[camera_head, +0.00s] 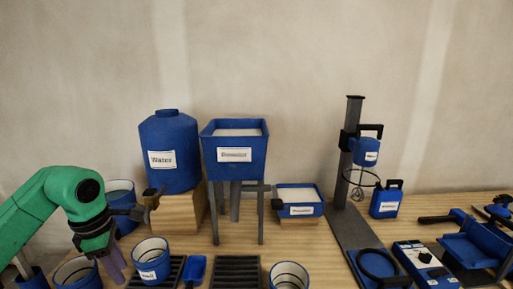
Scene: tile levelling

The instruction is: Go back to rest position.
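My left arm, green with black joints, comes in from the left. Its black gripper (96,246) points down at the lower left, above and among the blue buckets. A purple-grey piece (113,263) shows just below it; I cannot tell whether it is a finger or something held. The fingertips are not clear, so I cannot tell whether the gripper is open or shut. My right arm and gripper are not in view.
Close by stand a labelled bucket (151,262), another bucket (78,274) and a blue water tank (176,172) on a wooden block. A hopper (234,157) on legs and a mixer stand (346,150) are further right. Wooden tabletop (325,243) shows bare between them.

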